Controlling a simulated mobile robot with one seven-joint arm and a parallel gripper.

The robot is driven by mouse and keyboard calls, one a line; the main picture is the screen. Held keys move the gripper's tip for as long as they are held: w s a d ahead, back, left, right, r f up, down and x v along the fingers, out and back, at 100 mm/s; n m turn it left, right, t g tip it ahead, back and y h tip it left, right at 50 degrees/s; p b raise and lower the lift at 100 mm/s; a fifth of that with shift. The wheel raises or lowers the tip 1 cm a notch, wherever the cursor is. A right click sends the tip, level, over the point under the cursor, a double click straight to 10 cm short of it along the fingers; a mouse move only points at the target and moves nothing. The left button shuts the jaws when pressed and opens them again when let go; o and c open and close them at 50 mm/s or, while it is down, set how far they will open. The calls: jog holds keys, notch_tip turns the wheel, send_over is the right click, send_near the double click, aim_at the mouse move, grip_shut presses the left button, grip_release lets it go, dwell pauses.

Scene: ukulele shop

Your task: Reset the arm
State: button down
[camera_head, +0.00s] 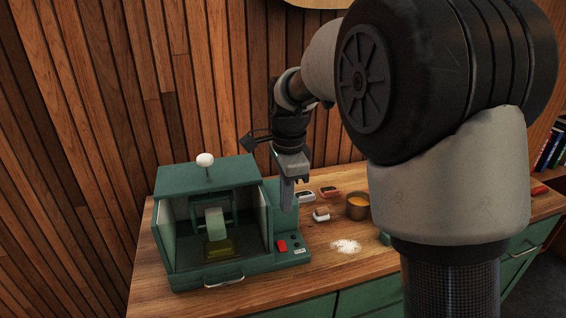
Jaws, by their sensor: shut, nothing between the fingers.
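My arm reaches in from the right side of the view and bends down over the wooden counter. My gripper (287,198) points downward, shut and empty. It hangs at the right side of a green box-shaped machine (205,182). From this angle I cannot tell whether its fingertips touch the machine or are apart from it. My arm's large near joint hides much of the right part of the counter.
The machine has a white knob (205,159), a front handle (224,282) and a red switch (282,246). A brass bowl (357,206), several small blocks and a white granular pile (345,246) lie right of it. A slatted wood wall (120,80) stands behind. Books (551,146) are at far right.

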jog(key=s+d+r+n+t+p, duration=0.1)
jog(key=s+d+r+n+p, duration=0.1)
jog(key=s+d+r+n, duration=0.3)
jog(key=s+d+r+n+t+p, duration=0.1)
jog(key=s+d+r+n+p, duration=0.15)
jog(key=s+r, duration=0.5)
jog(key=s+d+r+n+t+p, duration=0.1)
jog(key=s+d+n, duration=0.1)
jog(key=s, duration=0.3)
jog(key=s+d+n+t+p, duration=0.1)
jog(key=s+d+n, duration=0.2)
jog(key=s+n, duration=0.2)
jog(key=shift+s+d+r+t, duration=0.15)
jog(key=shift+s+r+t, duration=0.25)
jog(key=shift+s, duration=0.1)
